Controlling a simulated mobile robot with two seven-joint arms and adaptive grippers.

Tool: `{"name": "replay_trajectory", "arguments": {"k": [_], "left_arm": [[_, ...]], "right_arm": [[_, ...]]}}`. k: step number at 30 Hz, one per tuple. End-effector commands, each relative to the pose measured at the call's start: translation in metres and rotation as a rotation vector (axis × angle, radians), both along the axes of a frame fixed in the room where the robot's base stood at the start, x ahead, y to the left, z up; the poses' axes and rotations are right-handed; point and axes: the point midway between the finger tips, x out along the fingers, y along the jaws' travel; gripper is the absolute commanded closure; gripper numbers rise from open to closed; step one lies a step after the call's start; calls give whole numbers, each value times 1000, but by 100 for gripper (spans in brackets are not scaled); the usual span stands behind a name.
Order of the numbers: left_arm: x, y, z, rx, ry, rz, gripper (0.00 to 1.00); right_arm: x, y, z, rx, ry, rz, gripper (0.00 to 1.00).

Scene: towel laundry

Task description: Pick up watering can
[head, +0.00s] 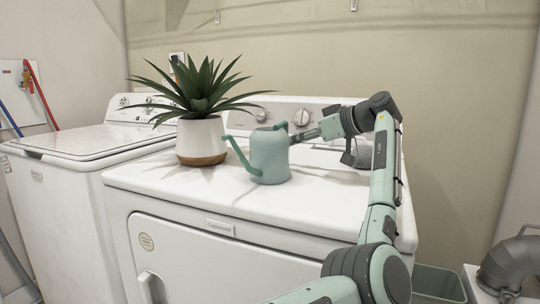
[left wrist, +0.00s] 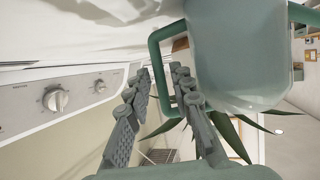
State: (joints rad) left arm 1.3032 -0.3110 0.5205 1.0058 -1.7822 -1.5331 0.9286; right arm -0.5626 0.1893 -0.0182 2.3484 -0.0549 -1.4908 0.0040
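The teal watering can (head: 268,160) stands upright on the white dryer top, spout to the left, handle to the right. My left gripper (head: 304,136) reaches in from the right at the can's handle. In the left wrist view the can's body (left wrist: 240,55) fills the upper right. Its loop handle (left wrist: 156,62) passes between the two fingers of my left gripper (left wrist: 160,78). The fingers are apart, with a visible gap on the left of the handle. The right gripper is not in view.
A potted plant (head: 202,138) stands just left of the can, its leaves overhanging the spout side. The dryer's control panel (head: 243,117) with knobs is behind. The dryer top (head: 215,192) is clear in front. A white washer (head: 85,140) stands at left.

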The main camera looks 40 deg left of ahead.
Motion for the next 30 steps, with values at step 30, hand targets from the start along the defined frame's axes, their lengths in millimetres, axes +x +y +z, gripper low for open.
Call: {"name": "replay_trajectory", "arguments": {"k": [30], "left_arm": [[1, 27, -11, 2, 0, -1, 100]], "right_arm": [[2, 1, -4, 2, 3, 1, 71]]}}
